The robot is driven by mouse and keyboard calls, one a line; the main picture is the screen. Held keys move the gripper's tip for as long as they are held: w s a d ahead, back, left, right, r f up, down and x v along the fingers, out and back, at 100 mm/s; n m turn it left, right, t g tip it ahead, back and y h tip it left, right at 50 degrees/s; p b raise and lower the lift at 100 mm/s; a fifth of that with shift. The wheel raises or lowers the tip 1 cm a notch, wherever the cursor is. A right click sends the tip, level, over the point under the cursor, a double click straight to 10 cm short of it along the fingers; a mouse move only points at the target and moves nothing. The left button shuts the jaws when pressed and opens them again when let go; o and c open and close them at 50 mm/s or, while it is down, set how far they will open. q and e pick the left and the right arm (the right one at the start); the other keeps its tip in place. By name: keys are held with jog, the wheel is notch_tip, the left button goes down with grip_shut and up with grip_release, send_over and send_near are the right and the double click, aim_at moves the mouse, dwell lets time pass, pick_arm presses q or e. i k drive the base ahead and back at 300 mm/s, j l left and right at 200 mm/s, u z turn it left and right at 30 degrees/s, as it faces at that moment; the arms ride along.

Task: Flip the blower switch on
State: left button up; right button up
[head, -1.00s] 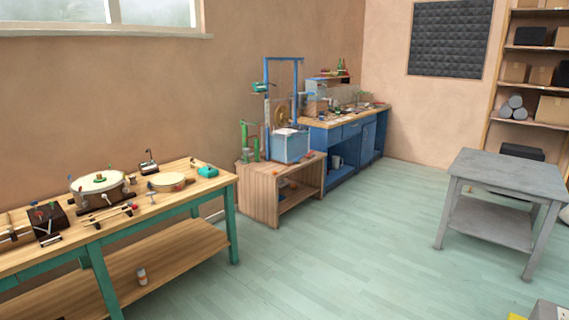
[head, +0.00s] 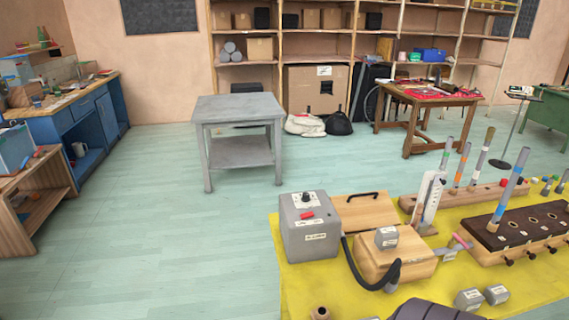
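The blower is likely the grey box (head: 309,236) standing on the yellow mat (head: 283,266) at the lower right. It has a dark knob on top and a small red switch (head: 307,215) on its upper face. I cannot tell the switch's position. A black hose (head: 357,272) runs from the box to a light wooden box (head: 394,256) with a small grey block (head: 386,237) on top. Neither gripper is in view. A dark grey shape at the bottom edge is cut off, and I cannot tell what it is.
A wooden panel with a black handle (head: 364,213) lies behind the hose. A dark-topped block (head: 515,228) with upright tubes stands right. A grey table (head: 238,108) stands farther back. Shelves line the back wall. The pale green floor (head: 165,220) left of the mat is clear.

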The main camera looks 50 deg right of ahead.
aim_at(309, 215)
jog(key=z, duration=1.75)
